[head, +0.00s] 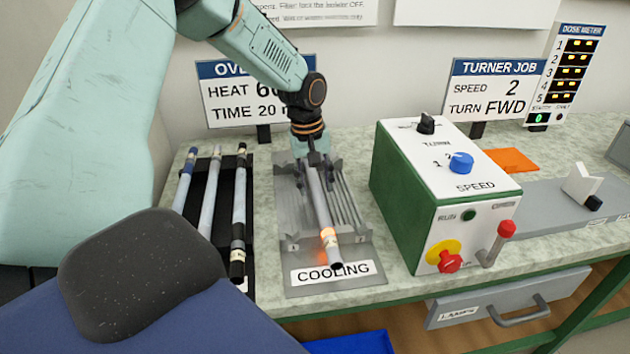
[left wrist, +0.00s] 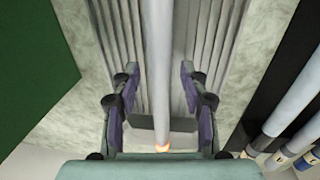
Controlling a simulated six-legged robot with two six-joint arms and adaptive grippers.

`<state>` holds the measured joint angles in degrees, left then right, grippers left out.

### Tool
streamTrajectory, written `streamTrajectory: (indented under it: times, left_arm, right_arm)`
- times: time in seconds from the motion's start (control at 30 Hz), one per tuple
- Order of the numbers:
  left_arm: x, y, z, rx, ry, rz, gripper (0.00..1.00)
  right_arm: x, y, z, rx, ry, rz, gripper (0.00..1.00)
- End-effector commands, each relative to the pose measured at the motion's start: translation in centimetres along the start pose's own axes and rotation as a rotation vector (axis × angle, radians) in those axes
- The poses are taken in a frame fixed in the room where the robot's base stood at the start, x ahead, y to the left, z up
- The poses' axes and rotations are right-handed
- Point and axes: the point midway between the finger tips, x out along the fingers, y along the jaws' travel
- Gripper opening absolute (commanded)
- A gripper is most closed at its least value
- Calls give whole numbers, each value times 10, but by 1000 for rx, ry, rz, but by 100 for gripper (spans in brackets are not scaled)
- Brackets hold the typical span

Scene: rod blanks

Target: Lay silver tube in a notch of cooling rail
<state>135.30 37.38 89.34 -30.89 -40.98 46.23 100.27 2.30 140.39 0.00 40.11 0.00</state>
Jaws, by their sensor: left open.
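My left gripper (head: 315,160) is low over the far part of the rail. In the left wrist view the gripper (left wrist: 160,98) is open, one finger on each side of the tube (left wrist: 158,65), with gaps between. The ridged cooling rail (left wrist: 115,30) runs beneath. I cannot tell how deep the tube sits in its notch. My right gripper is not in view.
Several rods, including a black-and-white one (head: 239,205), lie on a dark rack left of the rail. A green and white turner box (head: 440,190) with knobs and a lever stands close on the right. Signs stand behind. Bare bench shows between rail and box.

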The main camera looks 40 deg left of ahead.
Motion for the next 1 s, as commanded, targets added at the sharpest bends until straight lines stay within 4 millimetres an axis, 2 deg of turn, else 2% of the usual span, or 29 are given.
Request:
streamTrajectory:
  times: [0.2, 0.33, 0.7, 0.83, 1.0]
  left_arm:
    - [0, 0, 0, 0, 0, 0, 44]
    - [-10, 0, 0, -1, 0, 2, 44]
    - [-84, 1, -1, -1, 1, 4, 44]
    - [-104, 1, 0, -1, 0, 3, 44]
    - [-118, 0, 0, -1, 0, 1, 44]
  right_arm:
    - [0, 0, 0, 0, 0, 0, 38]
    - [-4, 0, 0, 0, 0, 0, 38]
    - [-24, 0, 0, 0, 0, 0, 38]
    - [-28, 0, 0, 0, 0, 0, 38]
    - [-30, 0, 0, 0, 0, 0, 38]
